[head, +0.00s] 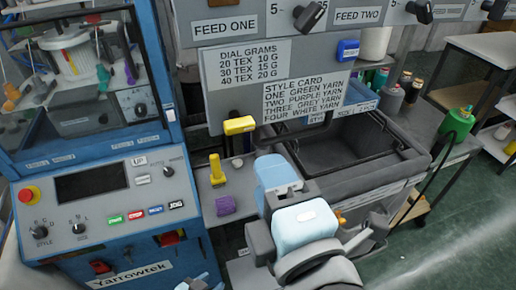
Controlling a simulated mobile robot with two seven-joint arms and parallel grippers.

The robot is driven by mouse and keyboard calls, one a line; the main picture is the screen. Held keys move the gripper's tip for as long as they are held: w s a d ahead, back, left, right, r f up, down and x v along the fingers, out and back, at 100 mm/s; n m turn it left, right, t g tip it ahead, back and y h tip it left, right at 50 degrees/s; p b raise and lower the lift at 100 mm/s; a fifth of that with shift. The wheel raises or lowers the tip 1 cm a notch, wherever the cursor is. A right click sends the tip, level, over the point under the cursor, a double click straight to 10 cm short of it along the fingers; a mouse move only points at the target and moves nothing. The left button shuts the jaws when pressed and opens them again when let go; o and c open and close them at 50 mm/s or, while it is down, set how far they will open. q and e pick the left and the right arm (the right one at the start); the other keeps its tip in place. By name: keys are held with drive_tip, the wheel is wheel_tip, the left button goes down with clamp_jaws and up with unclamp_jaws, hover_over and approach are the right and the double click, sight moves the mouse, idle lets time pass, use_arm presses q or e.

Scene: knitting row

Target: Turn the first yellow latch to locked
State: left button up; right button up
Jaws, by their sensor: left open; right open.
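A yellow block-shaped latch (239,125) is mounted at the lower edge of the grey panel, below the dial card. A yellow T-shaped piece (217,170) stands upright on the grey shelf below it; I cannot tell whether it is also a latch. No lock marking is readable on either. My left gripper (199,283) barely shows at the bottom edge, below and apart from both yellow pieces. My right arm crosses the middle, right of the yellow pieces.
The blue knitting machine (95,215) with knobs and coloured buttons fills the left. A purple block (225,205) lies on the shelf. A black bin (345,180) stands behind my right arm. A blue block (348,50) sits on the panel.

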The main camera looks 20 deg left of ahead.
use_arm(q)
drive_tip(key=r+p, duration=0.2)
drive_tip(key=shift+s+a+r+n, duration=0.15)
drive_tip(key=shift+a+r+n, duration=0.15)
drive_tip(key=shift+a+r, duration=0.05)
use_arm(e)
drive_tip(key=shift+v, duration=1)
use_arm(q)
drive_tip(key=shift+r, duration=0.2)
use_arm(e)
drive_tip(key=shift+r, duration=0.15)
use_arm(q)
drive_tip(key=shift+d, duration=0.1)
use_arm(e)
drive_tip(key=shift+s, duration=0.1)
